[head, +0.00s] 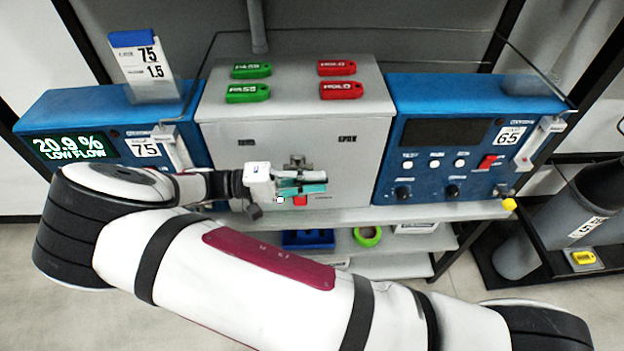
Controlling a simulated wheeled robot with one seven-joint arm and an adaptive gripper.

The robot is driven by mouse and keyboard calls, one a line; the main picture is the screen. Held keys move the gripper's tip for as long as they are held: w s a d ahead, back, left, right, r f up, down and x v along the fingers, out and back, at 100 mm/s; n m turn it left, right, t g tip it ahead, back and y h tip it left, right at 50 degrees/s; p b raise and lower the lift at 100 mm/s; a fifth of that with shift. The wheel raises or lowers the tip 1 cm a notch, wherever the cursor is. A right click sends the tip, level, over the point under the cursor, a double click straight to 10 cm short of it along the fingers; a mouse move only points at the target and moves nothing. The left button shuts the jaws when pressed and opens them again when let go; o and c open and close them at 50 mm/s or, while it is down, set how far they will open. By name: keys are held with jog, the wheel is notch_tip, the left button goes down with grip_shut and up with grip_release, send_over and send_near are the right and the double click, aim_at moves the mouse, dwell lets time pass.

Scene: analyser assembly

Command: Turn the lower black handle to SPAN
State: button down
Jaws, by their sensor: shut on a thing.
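My gripper (303,187), with teal fingertips, is at the lower front of the grey centre cabinet (220,125). It comes in from the left and is shut at the place of the lower black handle. The handle itself is hidden behind the fingers, so its angle cannot be read. A grey metal fitting (297,162) shows just above the fingers. A small red part (300,201) shows just below them.
Green PASS tags (248,93) and red HOLD tags (342,90) lie on the cabinet top. A blue analyser at left (70,108) reads 20.9 % LOW FLOW. Another blue unit (480,85) stands at right. A shelf (420,214) runs below; my arm crosses the foreground.

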dwell(0.3)
jog(key=c, duration=1.6)
grip_release()
